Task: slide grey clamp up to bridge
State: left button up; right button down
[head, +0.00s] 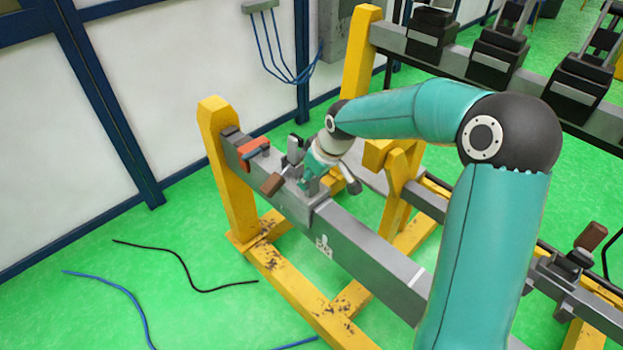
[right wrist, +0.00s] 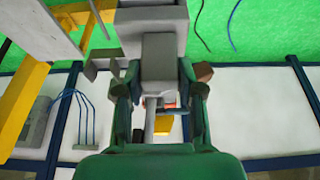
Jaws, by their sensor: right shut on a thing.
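The grey clamp (head: 292,160) with a brown handle (head: 272,184) sits on the long grey beam (head: 362,248), near its far left end. My right gripper (head: 311,178) is at this clamp and shut on it. The right wrist view shows the fingers (right wrist: 159,85) on both sides of a grey block (right wrist: 158,48); the brown handle (right wrist: 204,72) shows beside the right finger. Fingertip contact is partly hidden. An orange-red piece (head: 253,146) is on the beam just beyond the clamp. I cannot tell which part is the bridge. My left gripper is not in view.
Yellow posts (head: 226,165) and feet carry the beam. A second rail with another brown-handled clamp (head: 572,262) is at the right. Black machine units (head: 497,55) stand at the back. A black cable (head: 185,270) and blue cable lie on the green floor.

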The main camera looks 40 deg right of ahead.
jog(key=shift+w+r, duration=0.1)
jog(key=c, duration=0.8)
grip_release()
jog(key=shift+o, duration=0.4)
jog(key=v, duration=1.2)
jog(key=shift+f, duration=0.2)
